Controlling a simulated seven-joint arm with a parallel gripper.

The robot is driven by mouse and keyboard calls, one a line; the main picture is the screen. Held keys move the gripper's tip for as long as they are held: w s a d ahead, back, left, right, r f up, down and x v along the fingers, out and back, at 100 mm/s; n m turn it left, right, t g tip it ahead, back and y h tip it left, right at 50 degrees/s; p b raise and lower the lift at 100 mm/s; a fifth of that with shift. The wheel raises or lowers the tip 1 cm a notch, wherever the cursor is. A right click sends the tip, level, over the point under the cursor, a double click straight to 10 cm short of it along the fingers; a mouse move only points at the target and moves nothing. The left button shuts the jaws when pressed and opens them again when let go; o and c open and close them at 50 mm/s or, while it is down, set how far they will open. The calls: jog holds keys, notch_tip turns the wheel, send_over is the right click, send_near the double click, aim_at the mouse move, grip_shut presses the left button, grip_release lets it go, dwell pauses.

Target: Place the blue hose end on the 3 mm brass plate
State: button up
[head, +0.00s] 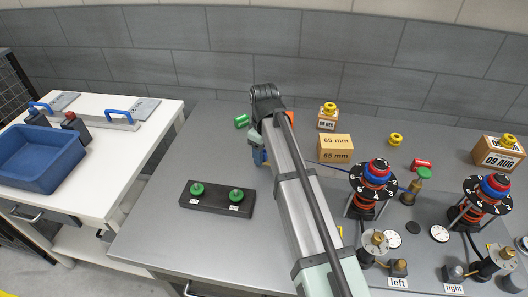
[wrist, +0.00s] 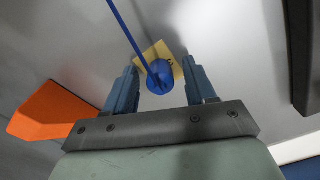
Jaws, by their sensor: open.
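The blue hose end (wrist: 160,80) shows in the wrist view as a round blue piece, with its thin blue hose (wrist: 126,32) running to the upper left. It lies between the fingers of my gripper (wrist: 161,70), which is open, with a gap on both sides. A yellow brass plate (wrist: 154,52) shows behind the hose end, which overlaps its near part. A dark mark on the plate is partly covered and not readable. I cannot tell whether the hose end touches the plate. In the head view my arm hides the plate and hose end.
An orange block (wrist: 55,112) lies left of my gripper in the wrist view. In the head view, a black block with green knobs (head: 216,199) stands left of my arm, and a 65 mm box (head: 335,148) and dial-topped fixtures (head: 374,180) stand right.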

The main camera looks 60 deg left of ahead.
aim_at(264, 151)
notch_tip(264, 151, up, 12)
jog(key=shift+r, duration=0.2)
dwell(0.5)
dwell(0.4)
